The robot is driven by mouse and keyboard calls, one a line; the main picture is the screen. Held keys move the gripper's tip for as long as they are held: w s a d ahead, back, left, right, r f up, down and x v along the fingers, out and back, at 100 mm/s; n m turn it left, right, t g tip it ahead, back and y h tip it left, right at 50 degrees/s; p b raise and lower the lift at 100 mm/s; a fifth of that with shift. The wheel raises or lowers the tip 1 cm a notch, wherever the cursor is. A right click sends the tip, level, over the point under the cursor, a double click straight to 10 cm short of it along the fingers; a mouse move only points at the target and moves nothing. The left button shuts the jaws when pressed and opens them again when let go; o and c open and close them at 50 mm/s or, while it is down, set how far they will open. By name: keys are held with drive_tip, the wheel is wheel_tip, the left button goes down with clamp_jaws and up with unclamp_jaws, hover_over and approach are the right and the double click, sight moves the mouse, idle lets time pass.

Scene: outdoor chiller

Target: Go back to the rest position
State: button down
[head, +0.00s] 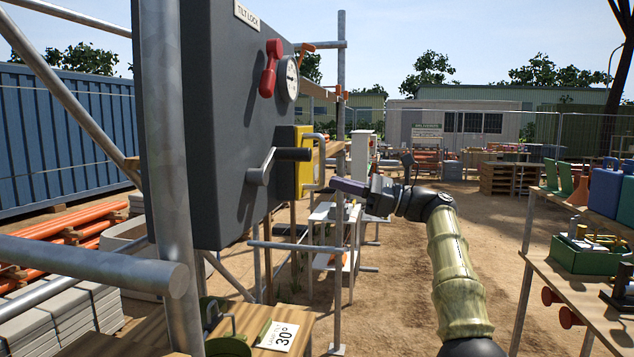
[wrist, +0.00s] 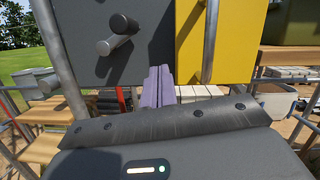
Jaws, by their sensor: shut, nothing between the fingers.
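My gripper (head: 338,184) is shut and empty. In the head view it points left, at about the height of the crank handle (head: 277,165) and to the right of the dark grey panel (head: 220,130). A gap of air shows between the fingers and the crank handle. In the wrist view the closed purple-grey fingers (wrist: 158,84) stand in front of the lower edge of the panel (wrist: 150,45). The crank handle (wrist: 114,36) is to their upper left and the yellow box (wrist: 235,40) with its grey bar handle (wrist: 210,40) to their upper right.
The panel carries a red lever (head: 270,68) and a round gauge (head: 289,80). Scaffold tubes (head: 165,170) stand at the left. A card reading 30° (head: 278,336) lies on a plank below. A loaded wooden workbench (head: 590,295) stands at the right. Open dirt ground (head: 400,300) lies between.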

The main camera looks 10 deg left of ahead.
drive_tip(key=w+d+r+m+t+h, duration=0.2)
drive_tip(key=w+d+m+t, duration=0.3)
drive_tip(key=d+m+t, duration=0.4)
drive_tip(key=w+d+r+m+t+h, duration=0.1)
drive_tip(key=w+d+m+t+h, duration=0.1)
drive_tip(key=w+d+m+t, duration=0.65)
drive_tip(key=s+d+f+m+h, duration=0.25)
drive_tip(key=f+m+h, duration=0.45)
drive_tip(key=m, duration=0.5)
drive_tip(key=s+d+f+m+h, duration=0.2)
drive_tip(key=d+f+m+h, duration=0.2)
drive_tip(key=f+m+h, duration=0.6)
drive_tip(key=s+f+m+g, duration=0.7)
drive_tip(key=s+f+m, duration=0.3)
drive_tip(key=s+f, duration=0.5)
drive_tip(key=s+a+f+m+g, duration=0.1)
drive_tip(key=s+f+m+g, duration=0.1)
drive_tip(key=s+f, duration=0.3)
drive_tip(key=s+a+f+m+g, duration=0.1)
drive_tip(key=s+f, duration=0.4)
drive_tip(key=s, duration=0.8)
drive_tip(key=s+a+f+m+g, duration=0.1)
drive_tip(key=s+f+m+g, duration=0.2)
drive_tip(key=s, duration=0.6)
wheel_tip(320, 180, down, 3)
drive_tip(key=g, duration=0.2)
drive_tip(key=shift+a+g, duration=0.35)
drive_tip(key=shift+a, duration=0.05)
